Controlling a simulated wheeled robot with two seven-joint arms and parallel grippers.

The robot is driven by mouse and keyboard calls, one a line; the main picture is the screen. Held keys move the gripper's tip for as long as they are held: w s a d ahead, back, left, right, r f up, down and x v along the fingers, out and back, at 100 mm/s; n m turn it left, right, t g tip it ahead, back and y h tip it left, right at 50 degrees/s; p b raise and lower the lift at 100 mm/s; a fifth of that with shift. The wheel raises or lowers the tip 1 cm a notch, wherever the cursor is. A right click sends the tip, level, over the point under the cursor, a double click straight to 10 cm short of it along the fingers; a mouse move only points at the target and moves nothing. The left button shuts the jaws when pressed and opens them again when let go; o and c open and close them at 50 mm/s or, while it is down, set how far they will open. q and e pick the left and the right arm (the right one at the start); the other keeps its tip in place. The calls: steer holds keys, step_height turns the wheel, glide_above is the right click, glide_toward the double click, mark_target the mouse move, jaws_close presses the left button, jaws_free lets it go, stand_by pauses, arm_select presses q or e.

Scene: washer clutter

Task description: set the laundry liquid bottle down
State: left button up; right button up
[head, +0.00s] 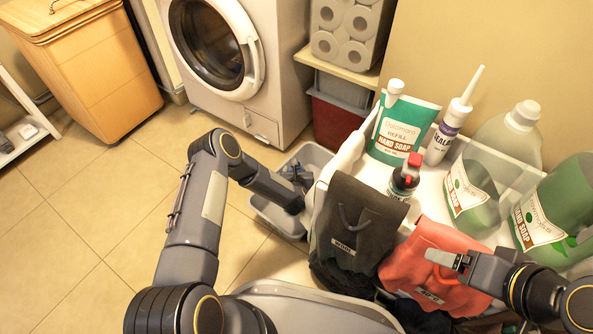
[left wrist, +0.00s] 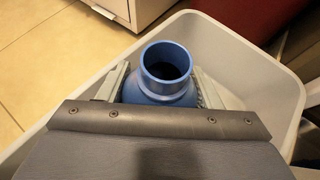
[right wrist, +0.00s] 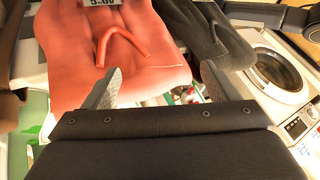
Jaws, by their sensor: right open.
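The laundry liquid bottle is a blue bottle (left wrist: 166,72) with an open round neck, seen from above in the left wrist view. It stands roughly upright inside a pale grey bin (left wrist: 281,84). My left gripper (left wrist: 162,84) has a finger on each side of the bottle, seemingly pressed against it. In the head view my left gripper (head: 299,190) reaches down into the bin, and the bottle is mostly hidden there. The bottle's base is hidden, so I cannot tell whether it touches the bin floor. My right gripper (head: 447,261) is open and empty beside a red bag.
The red bag (head: 428,253) and a dark grey bag (head: 351,228) hang on the near side of a white surface crowded with soap bottles (head: 556,213), a refill pouch (head: 402,131) and a sealant tube (head: 446,137). A washer (head: 270,50) stands behind the bin. Floor at left is clear.

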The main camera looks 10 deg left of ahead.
arm_select(q)
steer(key=o, duration=0.5)
steer(key=shift+c, duration=0.2)
